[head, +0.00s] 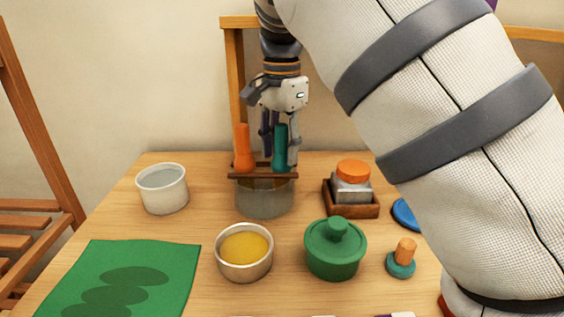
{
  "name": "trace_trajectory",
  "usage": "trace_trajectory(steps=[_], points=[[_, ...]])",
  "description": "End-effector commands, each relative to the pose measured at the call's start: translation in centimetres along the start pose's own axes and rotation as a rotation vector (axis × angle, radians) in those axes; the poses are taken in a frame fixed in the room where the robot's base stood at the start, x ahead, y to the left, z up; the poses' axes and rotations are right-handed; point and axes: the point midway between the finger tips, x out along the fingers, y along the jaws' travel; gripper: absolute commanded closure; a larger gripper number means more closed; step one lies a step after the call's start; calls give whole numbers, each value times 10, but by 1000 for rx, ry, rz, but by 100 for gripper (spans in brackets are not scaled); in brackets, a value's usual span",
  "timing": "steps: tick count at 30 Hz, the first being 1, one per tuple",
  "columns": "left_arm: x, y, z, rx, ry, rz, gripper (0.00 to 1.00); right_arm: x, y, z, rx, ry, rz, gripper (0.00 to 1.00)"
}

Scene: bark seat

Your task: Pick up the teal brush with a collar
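The teal brush (280,148) stands upright in a dark brown slotted rack (248,175) on top of a translucent jar (264,198). Its lower part is hidden by the rack, and I cannot make out a collar. An orange brush (243,150) stands in the same rack to its left. My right gripper (280,138) points down over the rack, with its fingers apart on either side of the teal brush's handle. The handle covers part of the gap, and I see no clear contact. My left gripper is out of view.
A pale cup (163,190), a bowl of yellow stuff (244,249), a green lidded pot (335,250), an orange-topped jar in a wooden tray (350,209) and a teal piece with an orange knob (402,259) stand around. A green mat (180,262) lies front left.

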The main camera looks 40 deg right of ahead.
Motion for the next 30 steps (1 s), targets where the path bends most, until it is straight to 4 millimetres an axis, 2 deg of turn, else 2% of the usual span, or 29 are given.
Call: trace_trajectory(steps=[1,3,4,13,17,23,30], points=[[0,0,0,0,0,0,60,0,0,0,0,0,0,80],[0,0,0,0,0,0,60,0,0,0,0,0,0,96],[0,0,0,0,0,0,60,0,0,0,0,0,0,100],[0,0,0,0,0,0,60,-1,0,0,0,0,0,100],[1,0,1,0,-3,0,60,-10,-1,0,0,0,-2,100],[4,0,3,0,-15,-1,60,-51,-2,0,-1,1,-3,100],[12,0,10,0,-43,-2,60,-126,-3,-1,-1,1,-1,100]])
